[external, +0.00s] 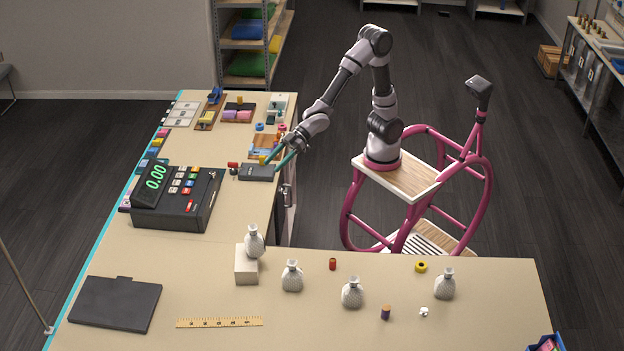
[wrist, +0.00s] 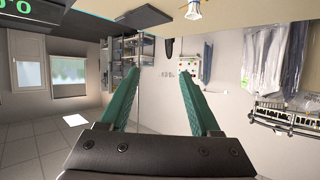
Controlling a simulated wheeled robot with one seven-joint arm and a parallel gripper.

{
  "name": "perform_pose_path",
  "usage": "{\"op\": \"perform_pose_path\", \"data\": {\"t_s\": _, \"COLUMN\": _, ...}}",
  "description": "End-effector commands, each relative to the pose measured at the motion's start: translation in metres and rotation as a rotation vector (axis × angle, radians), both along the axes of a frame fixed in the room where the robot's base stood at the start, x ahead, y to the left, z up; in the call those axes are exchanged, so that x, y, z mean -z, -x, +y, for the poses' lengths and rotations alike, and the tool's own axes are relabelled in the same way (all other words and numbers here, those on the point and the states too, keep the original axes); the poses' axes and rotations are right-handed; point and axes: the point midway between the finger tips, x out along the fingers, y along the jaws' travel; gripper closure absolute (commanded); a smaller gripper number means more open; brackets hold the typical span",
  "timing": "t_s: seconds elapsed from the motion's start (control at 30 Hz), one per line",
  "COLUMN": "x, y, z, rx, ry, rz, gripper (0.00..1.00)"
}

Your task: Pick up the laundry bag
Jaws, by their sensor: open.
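Several small white, patterned bags with tied necks stand on the near counter. One bag (external: 254,243) sits on a pale block (external: 246,266). Others are a bag (external: 292,277) right of the block, a bag (external: 352,293) at the middle and a bag (external: 445,284) at the right. I cannot tell which one is the laundry bag. My gripper (external: 271,163) is open, with teal fingers, near the side counter's inner edge, beyond and apart from the bags. In the wrist view its fingers (wrist: 160,75) are spread with nothing held between them. A pale object (wrist: 193,9) at the top edge is unclear.
A black cash register (external: 178,200) stands left of my gripper, beside a small dark device (external: 257,172). Spools, a ruler (external: 219,322) and a dark flat board (external: 116,303) lie on the near counter. The middle of that counter has clear patches.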

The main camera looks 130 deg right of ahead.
Motion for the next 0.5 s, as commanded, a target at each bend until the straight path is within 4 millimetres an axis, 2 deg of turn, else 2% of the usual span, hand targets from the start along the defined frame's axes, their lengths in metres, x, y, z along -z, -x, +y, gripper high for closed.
{"op": "perform_pose_path", "data": {"t_s": 0.03, "x": 0.019, "y": -0.020, "z": 0.003, "rx": -0.028, "ry": 0.005, "rz": -0.025, "gripper": 0.36}}
{"op": "perform_pose_path", "data": {"t_s": 0.2, "x": 0.068, "y": -0.072, "z": 0.019, "rx": -0.137, "ry": 0.011, "rz": -0.163, "gripper": 0.36}}
{"op": "perform_pose_path", "data": {"t_s": 0.33, "x": 0.108, "y": -0.097, "z": 0.034, "rx": -0.220, "ry": -0.004, "rz": -0.268, "gripper": 0.36}}
{"op": "perform_pose_path", "data": {"t_s": 0.5, "x": 0.148, "y": -0.108, "z": 0.049, "rx": -0.300, "ry": -0.035, "rz": -0.374, "gripper": 0.36}}
